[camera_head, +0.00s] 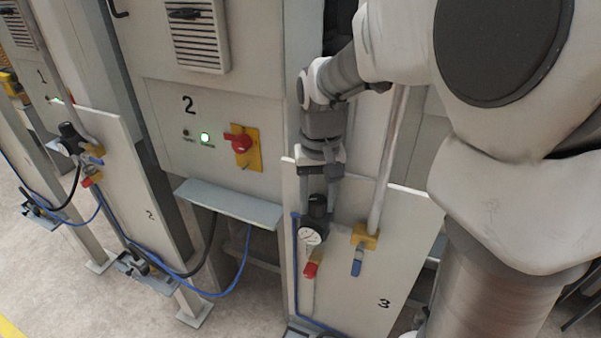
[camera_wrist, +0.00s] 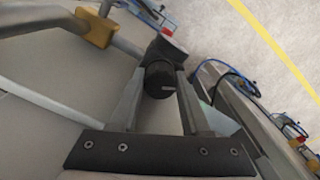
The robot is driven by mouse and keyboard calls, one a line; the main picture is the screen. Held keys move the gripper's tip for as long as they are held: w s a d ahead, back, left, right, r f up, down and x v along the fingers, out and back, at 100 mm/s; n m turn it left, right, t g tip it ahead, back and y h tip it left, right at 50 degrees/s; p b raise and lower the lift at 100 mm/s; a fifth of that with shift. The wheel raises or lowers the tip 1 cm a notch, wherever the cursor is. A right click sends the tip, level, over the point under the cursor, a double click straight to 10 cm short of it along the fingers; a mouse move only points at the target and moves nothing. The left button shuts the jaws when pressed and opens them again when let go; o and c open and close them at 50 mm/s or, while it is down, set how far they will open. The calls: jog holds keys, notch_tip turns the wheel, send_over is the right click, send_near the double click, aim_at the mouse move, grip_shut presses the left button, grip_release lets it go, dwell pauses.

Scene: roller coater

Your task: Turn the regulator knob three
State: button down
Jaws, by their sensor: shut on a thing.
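The regulator knob (camera_head: 317,204) is a dark cylinder on top of the regulator on the white panel marked 3 (camera_head: 400,290). A round white gauge (camera_head: 310,236) sits just below it. In the wrist view the knob (camera_wrist: 159,80) is black with a small light mark on its face. My gripper (camera_head: 320,192) reaches down from above to the knob. In the wrist view my gripper (camera_wrist: 160,78) has one finger on each side of the knob and is shut on it. The fingers partly hide the knob's sides in both views.
A red-handled valve (camera_head: 311,269) is below the gauge, and a blue-handled valve (camera_head: 357,262) hangs under a pipe (camera_head: 386,165) to the right. A grey shelf (camera_head: 228,203) and a red switch (camera_head: 238,143) on cabinet 2 are to the left. Blue hoses run nearby.

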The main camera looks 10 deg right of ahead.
jog(key=shift+r+n, duration=0.1)
jog(key=shift+n, duration=0.6)
jog(key=shift+c, duration=1.9)
grip_release()
